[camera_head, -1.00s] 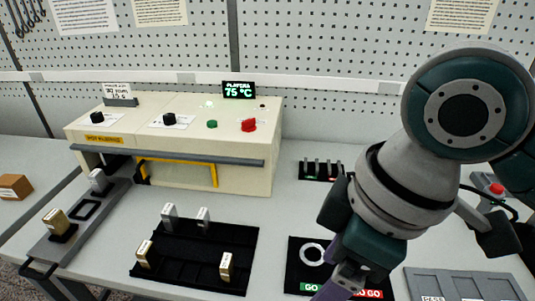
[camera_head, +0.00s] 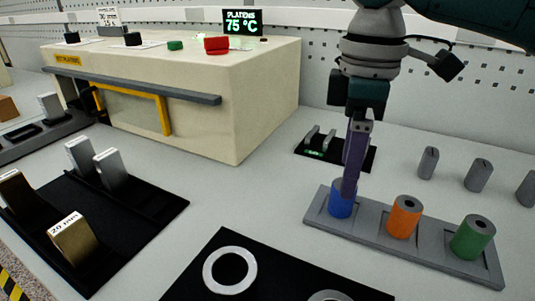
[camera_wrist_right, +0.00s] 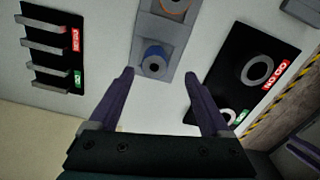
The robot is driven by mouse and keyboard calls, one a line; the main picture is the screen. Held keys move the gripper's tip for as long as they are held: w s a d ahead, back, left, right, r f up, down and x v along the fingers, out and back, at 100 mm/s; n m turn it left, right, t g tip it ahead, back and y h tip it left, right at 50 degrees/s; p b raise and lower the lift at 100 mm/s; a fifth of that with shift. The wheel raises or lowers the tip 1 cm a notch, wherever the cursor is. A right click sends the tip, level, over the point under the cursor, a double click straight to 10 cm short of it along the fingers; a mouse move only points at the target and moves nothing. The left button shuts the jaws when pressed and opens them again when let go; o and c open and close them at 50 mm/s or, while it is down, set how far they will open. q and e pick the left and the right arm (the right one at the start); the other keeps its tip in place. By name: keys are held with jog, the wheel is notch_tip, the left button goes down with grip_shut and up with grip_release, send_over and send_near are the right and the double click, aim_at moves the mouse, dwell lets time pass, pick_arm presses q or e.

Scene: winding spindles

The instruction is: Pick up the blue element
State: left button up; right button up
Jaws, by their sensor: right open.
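The blue element (camera_head: 341,199) is a short cylinder with a dark centre hole. It stands at the left end of a grey tray (camera_head: 432,257), beside an orange element (camera_head: 404,216) and a green element (camera_head: 473,237). My right gripper (camera_head: 350,194) points down at the blue element in the head view, and its purple finger hides part of it. In the right wrist view the blue element (camera_wrist_right: 154,61) lies ahead, between and beyond the two spread fingertips (camera_wrist_right: 158,72). The fingers are open and empty.
A black board with a white ring (camera_head: 230,270) lies in front of the tray. A black slotted gauge (camera_head: 335,150) lies behind. Grey pegs (camera_head: 428,163) stand at the right. The cream heating machine (camera_head: 235,110) stands at the left.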

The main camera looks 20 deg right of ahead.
aim_at(338, 207)
jog(key=f, duration=0.4)
jog(key=f+b, duration=0.1)
jog(key=f, duration=0.1)
jog(key=shift+w+d+f, duration=0.2)
jog(key=shift+d, duration=0.15)
grip_shut()
dwell(0.3)
